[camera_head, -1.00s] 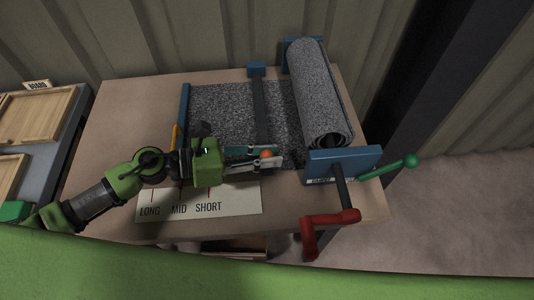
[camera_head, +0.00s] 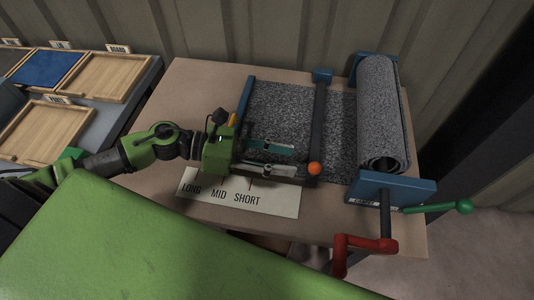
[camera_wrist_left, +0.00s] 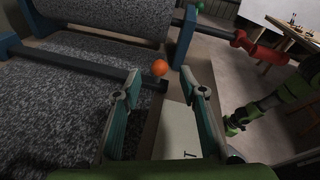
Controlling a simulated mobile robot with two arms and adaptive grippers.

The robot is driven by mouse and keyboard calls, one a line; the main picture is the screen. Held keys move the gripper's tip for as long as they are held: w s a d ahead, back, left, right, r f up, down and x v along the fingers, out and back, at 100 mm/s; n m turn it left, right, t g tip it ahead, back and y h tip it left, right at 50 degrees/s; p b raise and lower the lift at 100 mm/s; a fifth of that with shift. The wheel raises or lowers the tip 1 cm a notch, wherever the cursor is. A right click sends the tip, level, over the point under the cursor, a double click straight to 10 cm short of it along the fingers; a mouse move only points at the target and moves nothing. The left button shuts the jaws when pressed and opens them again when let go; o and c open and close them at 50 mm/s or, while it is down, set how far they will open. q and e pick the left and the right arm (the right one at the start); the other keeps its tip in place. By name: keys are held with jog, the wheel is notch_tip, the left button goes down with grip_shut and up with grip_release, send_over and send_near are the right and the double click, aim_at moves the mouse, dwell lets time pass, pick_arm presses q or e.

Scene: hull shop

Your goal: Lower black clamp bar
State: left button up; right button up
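The black clamp bar (camera_head: 318,120) runs across the grey carpet from a blue block (camera_head: 322,75) at the back to an orange knob (camera_head: 314,168) at its front end. It lies low along the carpet; whether it touches cannot be told. In the left wrist view the bar (camera_wrist_left: 100,69) and knob (camera_wrist_left: 160,68) show ahead of the fingers. My left gripper (camera_head: 300,161) is open and empty, its tips just left of the knob. The left wrist view also shows the open fingers (camera_wrist_left: 160,88) with nothing between them. My right gripper is not in view.
A carpet roll (camera_head: 380,115) stands right of the bar, with a blue end plate (camera_head: 408,188), red crank (camera_head: 362,244) and green-knobbed lever (camera_head: 440,207) in front. A LONG/MID/SHORT label (camera_head: 240,193) lies below my gripper. Wooden trays (camera_head: 105,78) are at the left.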

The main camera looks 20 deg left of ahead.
pick_arm(q)
jog(key=shift+v, duration=1.95)
